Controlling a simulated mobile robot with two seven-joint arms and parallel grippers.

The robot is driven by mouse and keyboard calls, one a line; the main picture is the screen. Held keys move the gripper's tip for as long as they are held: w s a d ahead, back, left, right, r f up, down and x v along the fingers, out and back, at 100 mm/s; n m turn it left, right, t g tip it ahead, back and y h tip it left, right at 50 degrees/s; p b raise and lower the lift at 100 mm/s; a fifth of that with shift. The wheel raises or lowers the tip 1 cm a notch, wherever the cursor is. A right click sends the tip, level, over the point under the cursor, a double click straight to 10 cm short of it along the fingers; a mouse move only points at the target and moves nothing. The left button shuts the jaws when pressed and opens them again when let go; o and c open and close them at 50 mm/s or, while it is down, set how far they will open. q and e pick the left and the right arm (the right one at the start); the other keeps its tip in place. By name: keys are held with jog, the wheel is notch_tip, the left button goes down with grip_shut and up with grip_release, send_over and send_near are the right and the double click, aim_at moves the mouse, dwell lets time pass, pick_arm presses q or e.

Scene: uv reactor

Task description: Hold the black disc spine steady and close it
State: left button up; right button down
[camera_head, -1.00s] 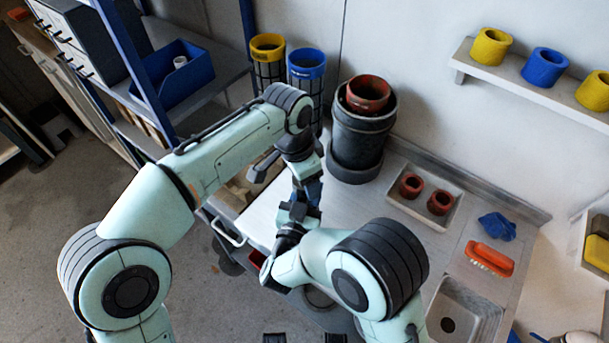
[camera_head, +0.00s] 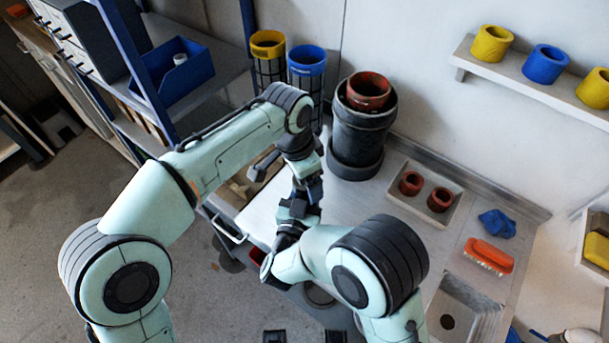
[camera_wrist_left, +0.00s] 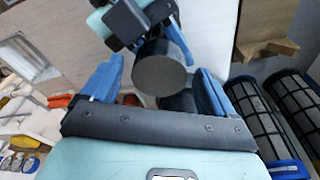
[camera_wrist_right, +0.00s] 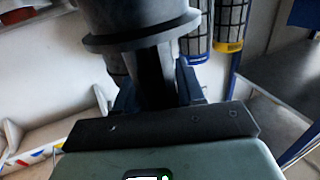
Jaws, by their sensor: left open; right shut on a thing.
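The black disc spine shows in the left wrist view as a dark cylinder with a round grey end (camera_wrist_left: 160,76). It lies between the spread blue fingers of my left gripper (camera_wrist_left: 155,88), with gaps at its sides. My right gripper (camera_head: 298,211) is shut on the spine; its dark body shows behind the round end. In the head view my left gripper (camera_head: 311,187) is just above the right one, and the spine is mostly hidden.
A dark vessel (camera_head: 362,130) with a red ring on top stands at the back of the bench. Yellow-rimmed (camera_head: 267,44) and blue-rimmed (camera_head: 306,62) mesh cylinders stand left of it. A tray (camera_head: 405,210) with two red rings, an orange brush (camera_head: 489,255) and a sink (camera_head: 462,308) are right.

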pick_arm(q)
jog(key=shift+r, duration=2)
jog(key=shift+c, duration=0.5)
